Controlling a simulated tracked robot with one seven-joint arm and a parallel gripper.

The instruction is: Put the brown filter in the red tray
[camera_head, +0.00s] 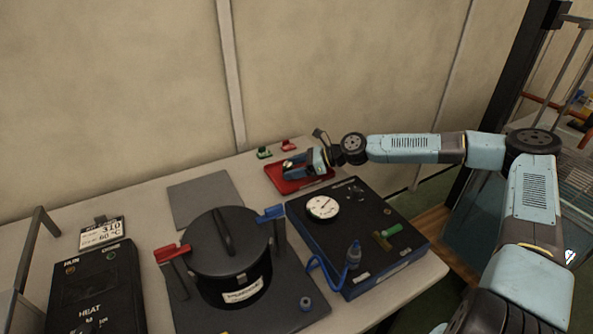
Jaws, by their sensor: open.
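The red tray (311,183) lies flat at the back of the bench, right of centre. My gripper (288,165) is over the tray, its blue fingers pointing left and open. A small pale brown thing shows at the fingertips; it is too small to tell whether it is the filter or whether it touches the tray. A brown piece (381,241) lies on the black gauge box, beside a green cylinder (391,230). I cannot tell which of the two brown things is the filter. My gripper hides part of the tray.
A black lidded pot (231,255) with red and blue clamps stands at front centre. The gauge box (345,215) carries a dial and a blue hose fitting. A heater control (97,285) is at left. Small red and green pieces (264,153) sit behind the tray. A grey mat (203,198) is bare.

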